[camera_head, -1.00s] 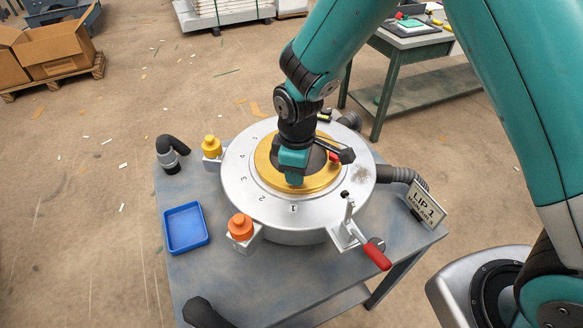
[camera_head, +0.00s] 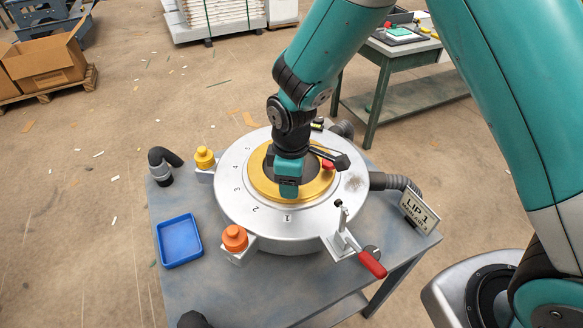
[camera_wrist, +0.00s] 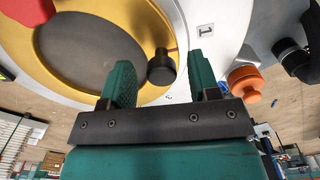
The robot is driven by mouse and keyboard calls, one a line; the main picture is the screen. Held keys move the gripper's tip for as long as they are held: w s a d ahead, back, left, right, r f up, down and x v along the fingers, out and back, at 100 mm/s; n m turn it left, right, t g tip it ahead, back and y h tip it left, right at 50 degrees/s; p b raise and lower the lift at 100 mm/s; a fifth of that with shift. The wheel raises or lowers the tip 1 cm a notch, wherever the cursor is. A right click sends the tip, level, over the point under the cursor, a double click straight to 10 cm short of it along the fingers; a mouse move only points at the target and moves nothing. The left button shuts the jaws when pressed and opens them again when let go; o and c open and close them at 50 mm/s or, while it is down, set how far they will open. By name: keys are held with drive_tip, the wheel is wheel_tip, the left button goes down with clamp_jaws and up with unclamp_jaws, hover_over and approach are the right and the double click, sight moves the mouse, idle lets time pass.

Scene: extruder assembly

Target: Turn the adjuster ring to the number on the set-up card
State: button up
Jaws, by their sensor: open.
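The gold adjuster ring (camera_head: 262,178) sits on a round silver body (camera_head: 230,190) with numbers around it. My gripper (camera_wrist: 161,60) is open, one teal finger on each side of the knob. In the head view my gripper (camera_head: 289,190) is over the ring's near edge and hides the knob. The set-up card (camera_head: 420,212) reads "LIP 1", with a smaller line below.
An orange-capped part (camera_head: 235,238) and a yellow-capped part (camera_head: 204,158) stand beside the body. A red-handled clamp (camera_head: 371,264) is at front right. A blue tray (camera_head: 179,240) lies at the left of the table.

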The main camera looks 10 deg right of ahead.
wheel_tip(320, 180, up, 17)
drive_tip(key=b, duration=0.2)
drive_tip(key=shift+r, duration=0.2)
drive_tip(key=shift+s+d, duration=0.1)
drive_tip(key=s+d+r+m+y, duration=0.1)
drive_tip(key=s+d+m+y, duration=0.1)
drive_tip(key=s, duration=0.8)
drive_tip(key=s+d+r+m+y, duration=0.2)
drive_tip(key=s+m, duration=0.2)
drive_tip(key=s, duration=0.5)
drive_tip(key=shift+s+m, duration=0.3)
drive_tip(key=shift+s, duration=0.05)
